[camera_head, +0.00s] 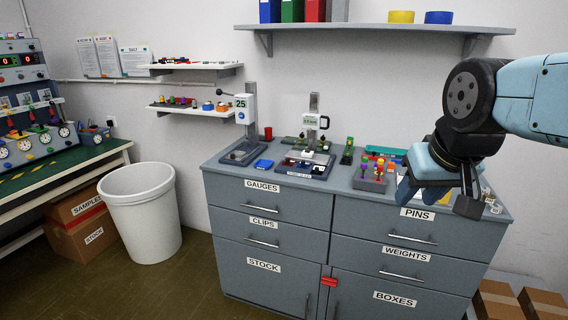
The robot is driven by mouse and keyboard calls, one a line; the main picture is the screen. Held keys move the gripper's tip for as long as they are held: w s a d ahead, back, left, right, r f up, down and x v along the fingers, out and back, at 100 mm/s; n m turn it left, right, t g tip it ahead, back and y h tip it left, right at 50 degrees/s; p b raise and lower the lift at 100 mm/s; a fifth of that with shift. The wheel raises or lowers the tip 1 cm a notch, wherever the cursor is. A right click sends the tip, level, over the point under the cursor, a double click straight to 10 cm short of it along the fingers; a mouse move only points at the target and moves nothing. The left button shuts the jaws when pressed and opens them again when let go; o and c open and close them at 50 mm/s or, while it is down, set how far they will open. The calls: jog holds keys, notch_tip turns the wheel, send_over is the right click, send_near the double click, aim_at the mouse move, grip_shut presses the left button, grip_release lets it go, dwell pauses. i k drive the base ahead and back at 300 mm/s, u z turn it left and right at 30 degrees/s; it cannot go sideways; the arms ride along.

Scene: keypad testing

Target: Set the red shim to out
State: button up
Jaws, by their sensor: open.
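A small red piece (329,281), which looks like the red shim, sits on the front of the grey cabinet (285,229), at the seam between the lower left and lower right fronts. At this size I cannot tell how far it is pushed in. My gripper (437,197) hangs above the right part of the cabinet top, up and right of the red piece and well apart from it. Its fingers are spread and nothing shows between them. My arm and gripper hide part of the cabinet top's right end.
The top holds a grey press (242,128), a second fixture (311,139), a block with coloured pegs (371,176) and small parts. Drawer handles stick out of the front. A white bin (143,222) stands left. Boxes (497,302) lie at lower right. Floor before the cabinet is clear.

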aim_at(286, 162)
jog(key=u, duration=0.05)
jog(key=i, duration=1)
jog(key=z, duration=0.1)
